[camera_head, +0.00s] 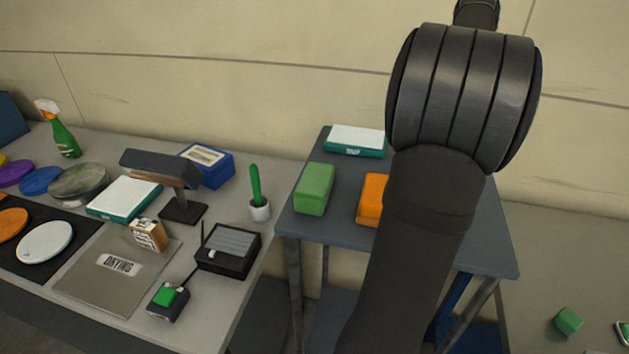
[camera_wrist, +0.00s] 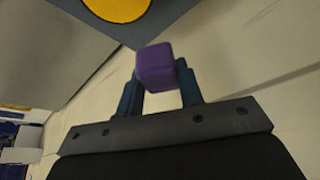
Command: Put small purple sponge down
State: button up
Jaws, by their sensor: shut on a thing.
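The small purple sponge (camera_wrist: 155,66) is a block held between the two fingers of my gripper (camera_wrist: 158,85) in the wrist view. My gripper is shut on it. Pale wall or floor shows around it, and a dark blue-grey surface with a yellow disc (camera_wrist: 118,8) lies beyond it at the top. I cannot tell how far the sponge is from any surface. In the head view my arm crosses the right half of the picture, and neither the fingers nor the sponge can be made out there.
A blue-grey table (camera_head: 336,233) holds a green block (camera_head: 314,188), an orange block (camera_head: 371,198) and a teal-white box (camera_head: 356,140). The left bench (camera_head: 218,310) is crowded with pads, a lamp (camera_head: 163,170) and a mat marked DRYING (camera_head: 85,280). A green cube (camera_head: 568,321) lies at lower right.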

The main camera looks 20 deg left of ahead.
jog(key=w+a+n+y, duration=0.1)
jog(key=w+a+n, duration=0.2)
jog(key=a, duration=1.1)
jog(key=s+a+n+y, duration=0.2)
jog(key=s+a+n, duration=0.2)
jog(key=a, duration=1.5)
jog(key=s+a+n+y, duration=0.1)
jog(key=s+a+n, duration=0.2)
jog(key=a, duration=1.6)
notch_tip(320, 180, down, 28)
jog(key=shift+s+f, duration=0.1)
jog(key=shift+f, duration=0.15)
jog(key=shift+f, duration=0.15)
jog(key=o, duration=0.9)
jog(key=shift+o, duration=0.2)
